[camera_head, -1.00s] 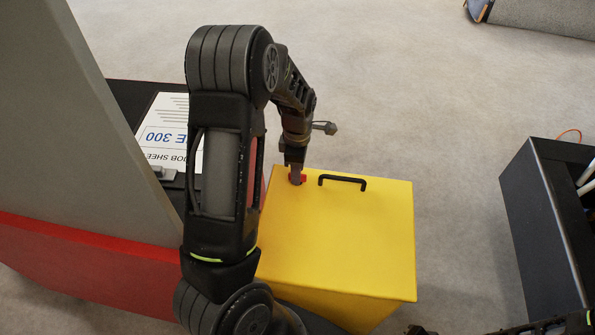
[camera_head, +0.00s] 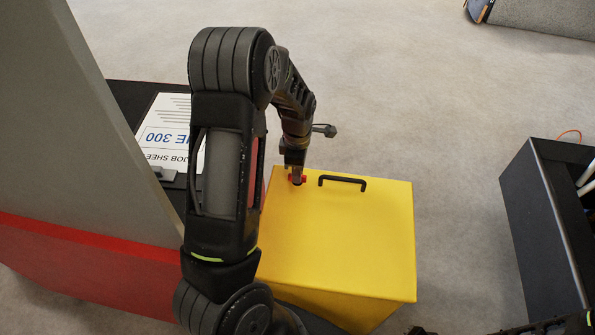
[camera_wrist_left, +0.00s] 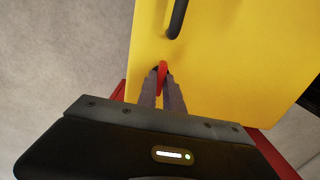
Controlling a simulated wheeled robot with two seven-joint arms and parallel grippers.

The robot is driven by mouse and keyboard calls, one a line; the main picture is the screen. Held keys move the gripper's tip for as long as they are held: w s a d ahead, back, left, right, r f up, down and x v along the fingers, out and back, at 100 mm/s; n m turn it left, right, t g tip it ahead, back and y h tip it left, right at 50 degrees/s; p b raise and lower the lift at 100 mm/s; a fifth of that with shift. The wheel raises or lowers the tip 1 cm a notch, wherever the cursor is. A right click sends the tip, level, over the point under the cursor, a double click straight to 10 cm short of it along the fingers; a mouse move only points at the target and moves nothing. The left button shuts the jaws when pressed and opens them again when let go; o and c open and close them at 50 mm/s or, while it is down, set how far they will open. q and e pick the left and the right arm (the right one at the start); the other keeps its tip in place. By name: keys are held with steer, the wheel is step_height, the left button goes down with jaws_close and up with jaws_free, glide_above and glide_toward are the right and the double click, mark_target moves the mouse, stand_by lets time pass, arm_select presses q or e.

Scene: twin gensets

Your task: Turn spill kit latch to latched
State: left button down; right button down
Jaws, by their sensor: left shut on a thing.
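The spill kit is a yellow box (camera_head: 345,235) with a black handle (camera_head: 342,182) on its lid. Its red latch (camera_head: 299,180) sits near the lid's far left corner, left of the handle. My left gripper (camera_head: 297,178) points down at the latch. In the left wrist view its two fingers (camera_wrist_left: 163,90) are shut on the red latch (camera_wrist_left: 162,72), whose end shows between and just beyond the fingertips. The fingers hide the rest of the latch, so its exact angle is hard to tell. My right gripper cannot be made out.
A grey and red cabinet (camera_head: 75,255) stands close on the left. A job sheet (camera_head: 172,135) lies on a dark surface behind my arm. A black open-topped box (camera_head: 545,225) stands at the right. The carpet (camera_head: 430,110) beyond the yellow box is clear.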

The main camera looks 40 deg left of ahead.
arm_select(q)
steer(key=shift+m, duration=0.4)
steer(key=m, duration=0.3)
steer(key=shift+m, duration=0.3)
steer(key=m, duration=0.4)
steer(key=m+b, duration=0.1)
steer(key=m, duration=0.8)
steer(key=shift+m+b, duration=0.3)
steer(key=shift+b, duration=0.1)
steer(key=c, duration=1.5)
jaws_free()
